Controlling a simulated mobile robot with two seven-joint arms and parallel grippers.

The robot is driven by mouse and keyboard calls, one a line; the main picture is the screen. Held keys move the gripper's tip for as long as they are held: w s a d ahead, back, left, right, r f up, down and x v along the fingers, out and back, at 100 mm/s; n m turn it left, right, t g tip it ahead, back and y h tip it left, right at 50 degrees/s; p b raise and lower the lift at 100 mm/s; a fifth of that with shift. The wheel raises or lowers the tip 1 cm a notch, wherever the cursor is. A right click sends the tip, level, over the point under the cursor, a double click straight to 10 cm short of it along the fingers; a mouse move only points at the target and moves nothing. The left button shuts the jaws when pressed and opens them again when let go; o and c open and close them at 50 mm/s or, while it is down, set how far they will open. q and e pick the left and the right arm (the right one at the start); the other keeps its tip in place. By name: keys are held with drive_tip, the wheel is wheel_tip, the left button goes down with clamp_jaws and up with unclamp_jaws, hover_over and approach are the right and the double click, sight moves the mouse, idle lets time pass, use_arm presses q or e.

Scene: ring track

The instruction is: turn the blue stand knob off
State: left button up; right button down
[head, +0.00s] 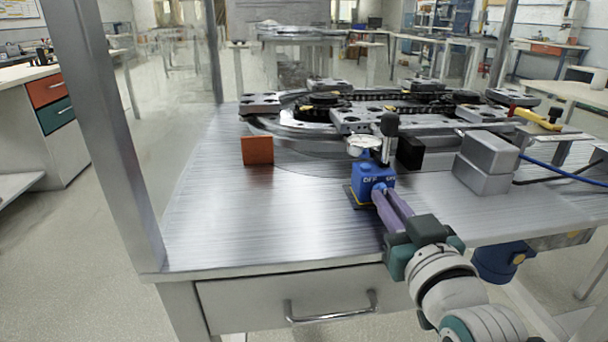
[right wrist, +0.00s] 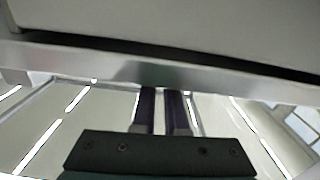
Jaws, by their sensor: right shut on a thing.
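The blue stand (head: 367,180) is a blue block with light lettering, standing on the tabletop near its front edge. A dark post with a black top and a round dial gauge (head: 361,146) rise from it. My right gripper (head: 382,194) reaches up to the front of the block from the lower right. Its two purple fingers are close together and shut on the stand's knob, which the fingertips hide. The fingers also show in the right wrist view (right wrist: 161,98), where neither the knob nor the stand can be made out. My left gripper is not in view.
An orange block (head: 257,150) stands left of the stand. A black block (head: 410,152) and stacked grey blocks (head: 486,163) are to its right. The ring track (head: 345,117) lies behind. The metal tabletop (head: 230,220) is clear at front left.

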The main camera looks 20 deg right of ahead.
drive_tip(key=n, duration=0.4)
drive_tip(key=shift+r+n, duration=0.1)
drive_tip(key=shift+n, duration=1.9)
drive_tip(key=c, duration=0.9)
unclamp_jaws()
drive_tip(key=shift+c, duration=0.2)
